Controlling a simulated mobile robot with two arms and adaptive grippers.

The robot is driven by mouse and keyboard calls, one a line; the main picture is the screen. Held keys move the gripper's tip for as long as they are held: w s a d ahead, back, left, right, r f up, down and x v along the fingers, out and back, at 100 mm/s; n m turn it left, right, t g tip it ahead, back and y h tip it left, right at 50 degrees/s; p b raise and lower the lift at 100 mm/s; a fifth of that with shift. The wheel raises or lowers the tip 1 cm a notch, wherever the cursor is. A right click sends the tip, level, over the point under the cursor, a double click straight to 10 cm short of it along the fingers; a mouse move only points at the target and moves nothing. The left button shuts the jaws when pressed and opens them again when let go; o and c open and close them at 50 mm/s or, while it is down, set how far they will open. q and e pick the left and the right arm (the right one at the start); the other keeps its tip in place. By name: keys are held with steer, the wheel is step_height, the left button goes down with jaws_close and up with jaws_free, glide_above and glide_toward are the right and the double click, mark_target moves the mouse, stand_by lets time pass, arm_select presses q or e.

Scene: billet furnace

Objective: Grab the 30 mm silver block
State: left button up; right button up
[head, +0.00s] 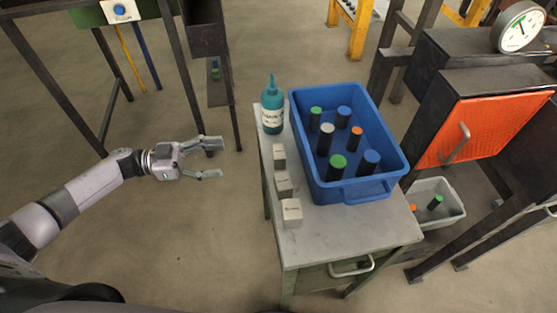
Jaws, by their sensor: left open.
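Three small silver-grey blocks stand in a row along the left edge of the grey table (330,238): a far block (279,157), a middle block (283,184) and a near block (291,213). The near one looks largest. Each seems to carry a label, too small to read, so I cannot tell which is the 30 mm one. My left gripper (219,159) is open and empty, left of the table and apart from the blocks, its fingers pointing right towards them. My right gripper is not in view.
A blue bin (350,190) holding several dark cylinders with coloured tops fills much of the table. A teal bottle (272,108) stands at the far left corner. A grey bin (450,214) and an orange furnace door (485,130) are at right. Dark frames stand behind my left gripper.

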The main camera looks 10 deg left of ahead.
arm_select(q)
glide_toward(281, 151)
steer(key=d, duration=0.4)
steer(key=x, duration=0.3)
steer(key=w+b+x, duration=0.1)
steer(key=x, duration=0.2)
steer(key=shift+w+f, duration=0.1)
steer(key=shift+a, duration=0.1)
steer(key=shift+c, duration=0.5)
steer(key=c, duration=1.3)
